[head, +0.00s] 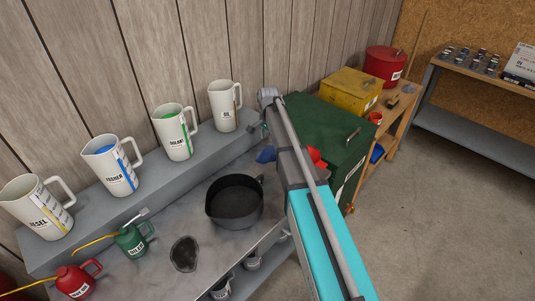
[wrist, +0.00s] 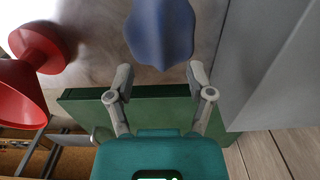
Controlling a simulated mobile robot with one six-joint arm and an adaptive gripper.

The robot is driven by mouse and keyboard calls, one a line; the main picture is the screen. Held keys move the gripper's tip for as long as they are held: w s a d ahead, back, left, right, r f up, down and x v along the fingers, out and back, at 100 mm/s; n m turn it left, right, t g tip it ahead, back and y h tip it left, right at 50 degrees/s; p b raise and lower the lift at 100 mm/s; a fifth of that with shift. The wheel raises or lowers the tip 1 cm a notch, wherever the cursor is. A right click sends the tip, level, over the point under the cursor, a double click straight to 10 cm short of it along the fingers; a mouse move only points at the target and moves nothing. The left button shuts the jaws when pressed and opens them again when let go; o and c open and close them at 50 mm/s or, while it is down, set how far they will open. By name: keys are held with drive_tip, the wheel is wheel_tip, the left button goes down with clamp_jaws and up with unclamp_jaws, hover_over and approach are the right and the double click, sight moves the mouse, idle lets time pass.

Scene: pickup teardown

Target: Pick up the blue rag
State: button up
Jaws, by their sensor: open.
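The blue rag (wrist: 160,30) lies on the grey worktop at the top middle of the wrist view. In the head view a small part of the blue rag (head: 266,155) shows just left of my arm. My gripper (wrist: 160,75) is open and empty in the wrist view. Its two fingertips are apart, and the rag lies just beyond them, roughly centred on the gap. No contact between fingers and rag is visible. In the head view my arm reaches over the bench and mostly hides the gripper.
A red funnel (wrist: 20,88) is left of the gripper in the wrist view. A green toolbox (head: 325,130) stands right of my arm. A black pan (head: 235,203) sits on the worktop left of my arm. Several white jugs (head: 173,132) line the raised shelf by the wall.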

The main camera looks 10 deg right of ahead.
sight(269, 147)
drive_tip(key=shift+f, duration=0.15)
drive_tip(key=shift+f+b, duration=2.45)
drive_tip(key=shift+b, duration=0.2)
clamp_jaws()
